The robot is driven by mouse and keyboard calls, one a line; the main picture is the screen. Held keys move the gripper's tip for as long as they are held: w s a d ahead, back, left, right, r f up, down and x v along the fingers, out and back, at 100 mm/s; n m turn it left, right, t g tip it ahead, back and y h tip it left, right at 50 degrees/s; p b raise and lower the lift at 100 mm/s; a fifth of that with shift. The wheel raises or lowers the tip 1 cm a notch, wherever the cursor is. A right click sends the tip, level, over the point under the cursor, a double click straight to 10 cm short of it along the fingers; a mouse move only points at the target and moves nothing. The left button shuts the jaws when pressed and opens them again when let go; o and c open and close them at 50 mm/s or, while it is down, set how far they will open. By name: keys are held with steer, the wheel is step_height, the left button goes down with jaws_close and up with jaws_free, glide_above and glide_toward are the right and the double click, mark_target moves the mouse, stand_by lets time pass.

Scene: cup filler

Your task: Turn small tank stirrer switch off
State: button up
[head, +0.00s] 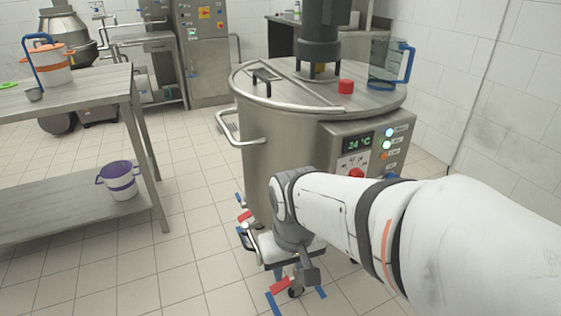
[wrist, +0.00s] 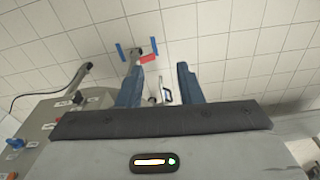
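The steel tank (head: 285,150) stands in the middle of the head view, with a dark stirrer motor (head: 320,35) on its lid. Its control panel (head: 326,140) has a display reading 24 °C, white, green and orange round lights (head: 387,145), and a red knob (head: 356,174). My arm hides the panel's lower part. I cannot tell which control is the stirrer switch. In the wrist view, the panel (wrist: 30,120) is at the left, with a blue knob (wrist: 15,143) and small switches. My gripper (wrist: 158,75) is open and empty, apart from the panel, over the floor.
A blue-handled jug (head: 384,65) and red cap (head: 345,87) sit on the tank lid.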

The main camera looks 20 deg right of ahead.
steer(key=shift+a, duration=0.15)
steer(key=w+d+f+m+t+y+b, duration=0.1)
steer(key=w+f+m+y+b, duration=0.25)
steer(key=f+m+y, duration=0.35)
steer(key=w+d+f+m+t+y+b, duration=0.15)
steer(key=w+f+m+y, duration=0.3)
steer(key=m, duration=0.45)
steer(key=w+d+f+m+t+h+b, duration=0.25)
steer(key=d+m+t, duration=0.3)
steer(key=d, duration=0.35)
steer(key=w+d+f+m+t+h+b, duration=0.1)
steer(key=d+f+m+t+h, duration=0.3)
steer(key=d+m, duration=0.45)
steer(key=w+d+f+m+t+h+b, duration=0.1)
steer(key=d+f+m+t+h, duration=0.3)
steer(key=d, duration=0.7)
steer(key=w+b, duration=0.2)
steer(key=w, duration=0.5)
steer(key=shift+w+a+r+m+t+y, duration=0.3)
steer(key=shift+a+r+m+t+y, duration=0.1)
steer(key=shift+a+r, duration=0.05)
steer(key=shift+c, duration=0.4)
